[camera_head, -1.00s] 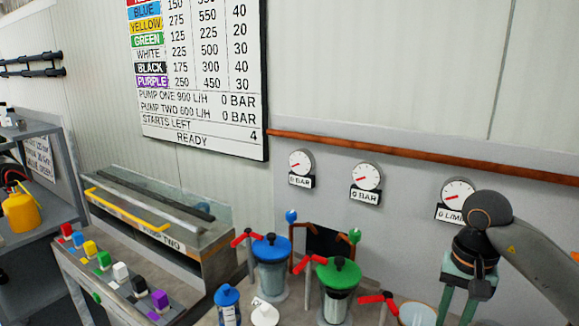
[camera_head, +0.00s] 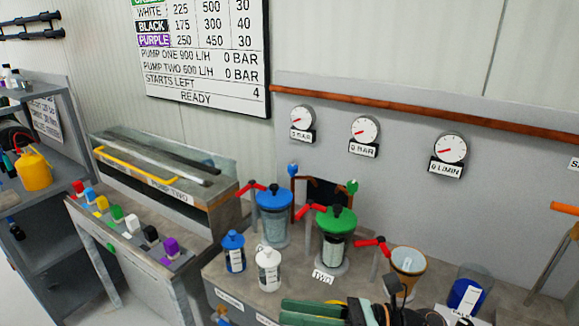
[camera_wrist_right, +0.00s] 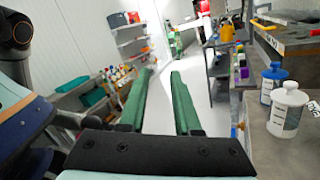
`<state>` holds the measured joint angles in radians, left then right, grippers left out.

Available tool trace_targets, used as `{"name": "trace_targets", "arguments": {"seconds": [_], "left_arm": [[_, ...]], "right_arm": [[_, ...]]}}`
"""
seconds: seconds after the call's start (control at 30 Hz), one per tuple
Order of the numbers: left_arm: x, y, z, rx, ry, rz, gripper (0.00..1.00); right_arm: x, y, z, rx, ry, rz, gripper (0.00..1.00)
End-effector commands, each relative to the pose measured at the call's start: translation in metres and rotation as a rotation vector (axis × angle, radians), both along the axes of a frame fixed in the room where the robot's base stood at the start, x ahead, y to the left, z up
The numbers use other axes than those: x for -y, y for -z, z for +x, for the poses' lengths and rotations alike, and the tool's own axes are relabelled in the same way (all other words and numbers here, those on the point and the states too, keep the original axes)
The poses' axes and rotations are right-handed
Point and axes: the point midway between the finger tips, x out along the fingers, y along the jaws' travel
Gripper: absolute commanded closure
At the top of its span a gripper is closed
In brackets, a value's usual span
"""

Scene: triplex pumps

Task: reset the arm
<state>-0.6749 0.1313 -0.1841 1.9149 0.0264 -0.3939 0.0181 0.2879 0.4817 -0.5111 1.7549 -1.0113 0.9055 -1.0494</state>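My right gripper (camera_head: 284,311) is low in the head view, with its green fingers pointing left in front of the bench. In the right wrist view its two fingers (camera_wrist_right: 162,72) stand apart with nothing between them, so it is open and empty. The white-capped bottle (camera_head: 268,270) and the blue-capped bottle (camera_head: 233,252) stand upright on the bench beyond the gripper. Both also show at the right of the wrist view, apart from the fingers. My left gripper is in neither view.
A blue-lidded vessel (camera_head: 273,220) and a green-lidded vessel (camera_head: 335,240) stand behind the bottles, with red-handled valves. A tan cup (camera_head: 408,263) and a beaker with blue contents (camera_head: 468,295) stand to the right. Three gauges hang behind. Coloured buttons (camera_head: 118,216) line the left console.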

Motion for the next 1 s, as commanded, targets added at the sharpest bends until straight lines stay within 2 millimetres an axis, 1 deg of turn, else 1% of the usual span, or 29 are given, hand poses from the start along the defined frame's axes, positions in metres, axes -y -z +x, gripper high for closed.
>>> {"name": "trace_targets", "arguments": {"seconds": [0.03, 0.07, 0.1, 0.17, 0.2, 0.27, 0.3, 0.33, 0.37, 0.4, 0.43, 0.47, 0.5, 0.57, 0.6, 0.7, 0.73, 0.77, 0.8, 0.87, 1.0], "left_arm": [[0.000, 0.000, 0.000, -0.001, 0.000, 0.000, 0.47], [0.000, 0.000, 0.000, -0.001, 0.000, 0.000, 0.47], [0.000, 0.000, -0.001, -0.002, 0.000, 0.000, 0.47], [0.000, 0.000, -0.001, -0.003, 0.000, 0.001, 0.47], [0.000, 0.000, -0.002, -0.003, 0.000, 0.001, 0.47], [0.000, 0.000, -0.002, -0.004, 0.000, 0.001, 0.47], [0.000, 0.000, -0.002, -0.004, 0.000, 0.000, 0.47], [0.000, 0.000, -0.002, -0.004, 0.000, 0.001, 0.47], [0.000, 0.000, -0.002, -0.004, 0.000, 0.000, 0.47], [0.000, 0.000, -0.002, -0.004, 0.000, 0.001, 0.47], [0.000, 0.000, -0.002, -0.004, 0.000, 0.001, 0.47], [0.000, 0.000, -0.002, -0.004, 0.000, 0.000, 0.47], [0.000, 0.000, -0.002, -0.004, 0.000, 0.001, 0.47], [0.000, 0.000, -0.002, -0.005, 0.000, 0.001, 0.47], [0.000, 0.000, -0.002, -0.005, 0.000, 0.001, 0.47], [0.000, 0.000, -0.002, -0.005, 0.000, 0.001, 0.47], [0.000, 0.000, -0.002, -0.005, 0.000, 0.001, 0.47], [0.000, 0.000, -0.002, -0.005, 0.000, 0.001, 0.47], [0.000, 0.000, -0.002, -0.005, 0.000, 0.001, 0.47], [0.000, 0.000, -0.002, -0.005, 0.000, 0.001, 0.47], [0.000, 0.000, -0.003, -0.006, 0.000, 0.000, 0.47]], "right_arm": [[0.003, 0.001, 0.004, -0.190, 0.077, 0.127, 0.69], [0.007, 0.002, 0.010, -0.300, 0.124, 0.201, 0.69], [0.014, 0.005, 0.017, -0.452, 0.183, 0.300, 0.69], [0.029, 0.018, 0.027, -0.683, 0.273, 0.450, 0.69], [0.041, 0.030, 0.032, -0.837, 0.333, 0.550, 0.69], [0.061, 0.056, 0.036, -1.072, 0.422, 0.704, 0.69], [0.075, 0.078, 0.036, -1.229, 0.480, 0.808, 0.69], [0.085, 0.095, 0.033, -1.345, 0.526, 0.887, 0.69], [0.095, 0.114, 0.029, -1.460, 0.571, 0.968, 0.69], [0.108, 0.141, 0.020, -1.611, 0.633, 1.078, 0.69], [0.116, 0.161, 0.010, -1.717, 0.678, 1.158, 0.69], [0.124, 0.179, 0.001, -1.814, 0.721, 1.235, 0.69], [0.132, 0.202, -0.015, -1.932, 0.775, 1.332, 0.69], [0.141, 0.233, -0.039, -2.085, 0.851, 1.467, 0.69], [0.145, 0.250, -0.056, -2.170, 0.896, 1.548, 0.69], [0.151, 0.281, -0.092, -2.327, 0.990, 1.712, 0.69], [0.152, 0.287, -0.100, -2.359, 1.011, 1.750, 0.69], [0.153, 0.292, -0.108, 2.371, -1.021, -1.771, 0.69], [0.154, 0.297, -0.115, 2.329, -1.011, -1.752, 0.69], [0.154, 0.302, -0.123, 2.285, -0.999, -1.731, 0.69], [0.154, 0.305, -0.128, 2.260, -0.992, -1.720, 0.69]]}}
